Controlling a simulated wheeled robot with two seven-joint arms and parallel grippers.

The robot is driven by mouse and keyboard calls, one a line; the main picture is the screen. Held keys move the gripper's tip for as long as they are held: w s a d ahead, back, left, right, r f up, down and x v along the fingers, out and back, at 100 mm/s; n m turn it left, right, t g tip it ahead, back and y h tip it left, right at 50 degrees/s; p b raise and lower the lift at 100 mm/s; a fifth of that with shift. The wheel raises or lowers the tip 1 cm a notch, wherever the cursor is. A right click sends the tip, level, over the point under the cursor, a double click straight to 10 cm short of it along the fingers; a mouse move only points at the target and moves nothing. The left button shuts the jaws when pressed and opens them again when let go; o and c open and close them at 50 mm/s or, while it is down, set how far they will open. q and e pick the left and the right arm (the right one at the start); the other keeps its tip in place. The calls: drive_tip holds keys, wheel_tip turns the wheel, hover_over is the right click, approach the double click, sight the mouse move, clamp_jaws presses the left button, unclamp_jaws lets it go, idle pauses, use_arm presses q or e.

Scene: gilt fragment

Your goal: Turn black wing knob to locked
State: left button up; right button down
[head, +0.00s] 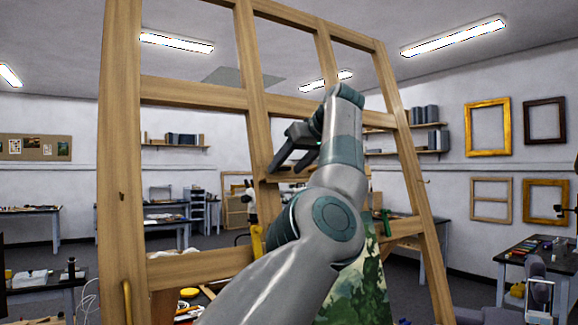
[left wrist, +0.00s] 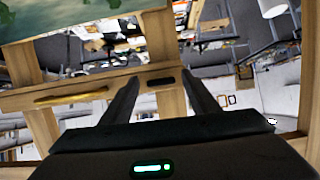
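A small dark oblong piece (left wrist: 162,82), which looks like the black wing knob, sits on a wooden crossbar (left wrist: 95,90) in the left wrist view. It lies roughly lengthwise along the bar. My left gripper (left wrist: 163,77) is open, with one finger to either side of the dark piece; nothing shows between the fingers touching it. In the head view my left gripper (head: 287,163) is in front of the wooden easel frame (head: 120,170), near a middle crossbar. I cannot make out the knob there. My right gripper is not in view.
A gold strip (left wrist: 70,96) lies along the crossbar left of the dark piece. A green painted canvas (head: 362,285) stands low behind my left arm. Tall easel posts (head: 418,200) flank the arm. Worktables (head: 525,260) stand farther back; gilt frames (head: 487,127) hang on the wall.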

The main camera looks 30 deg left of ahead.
use_arm(q)
drive_tip(key=shift+d+r, duration=0.1)
drive_tip(key=shift+s+d+r, duration=0.2)
drive_tip(key=shift+d+r, duration=0.1)
drive_tip(key=shift+d, duration=0.1)
drive_tip(key=p+v, duration=0.1)
drive_tip(key=v, duration=1.5)
